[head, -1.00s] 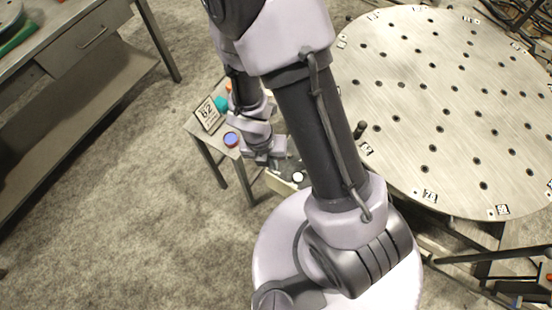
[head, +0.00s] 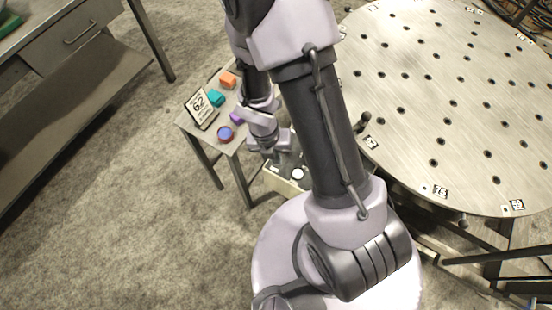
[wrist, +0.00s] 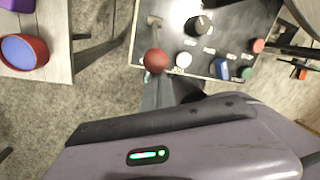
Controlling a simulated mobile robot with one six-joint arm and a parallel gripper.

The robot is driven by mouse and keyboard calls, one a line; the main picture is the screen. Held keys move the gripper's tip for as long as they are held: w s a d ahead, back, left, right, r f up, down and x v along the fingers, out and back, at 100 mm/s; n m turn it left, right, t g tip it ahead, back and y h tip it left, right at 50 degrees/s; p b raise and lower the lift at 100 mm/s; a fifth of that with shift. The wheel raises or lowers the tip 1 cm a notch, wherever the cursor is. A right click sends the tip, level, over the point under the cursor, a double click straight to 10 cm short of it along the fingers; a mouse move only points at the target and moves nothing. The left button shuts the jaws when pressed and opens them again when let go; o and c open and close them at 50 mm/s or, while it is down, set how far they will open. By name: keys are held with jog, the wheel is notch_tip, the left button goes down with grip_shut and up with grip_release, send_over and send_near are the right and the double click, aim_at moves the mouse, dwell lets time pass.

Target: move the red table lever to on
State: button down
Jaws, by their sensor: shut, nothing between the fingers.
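The red lever shows in the wrist view as a red ball knob (wrist: 155,61) on a short stem, at the left part of a dark control panel (wrist: 172,42). The stem runs up from the ball to a mount near the panel's upper left. My gripper (wrist: 166,92) is shut and empty, with its fingers just below the ball in the picture; I cannot tell whether they touch it. In the head view my gripper (head: 270,151) is over the panel box (head: 284,184), and the red lever is hidden behind my arm.
The panel also has a black knob (wrist: 200,25), a white button (wrist: 183,60), a red button (wrist: 258,45) and a blue switch (wrist: 222,69). A small side table (head: 233,151) holds several coloured pieces and a sign. A large round holed table (head: 455,110) stands right.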

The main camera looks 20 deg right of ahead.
jog(key=shift+r, duration=0.1)
jog(key=w+d+r+p, duration=0.1)
jog(key=w+d+p, duration=0.6)
jog(key=d+p, duration=0.4)
jog(key=p, duration=0.6)
jog(key=shift+w+r, duration=0.3)
jog(key=shift+r, duration=0.1)
jog(key=shift+f, duration=0.15)
jog(key=shift+s, duration=0.1)
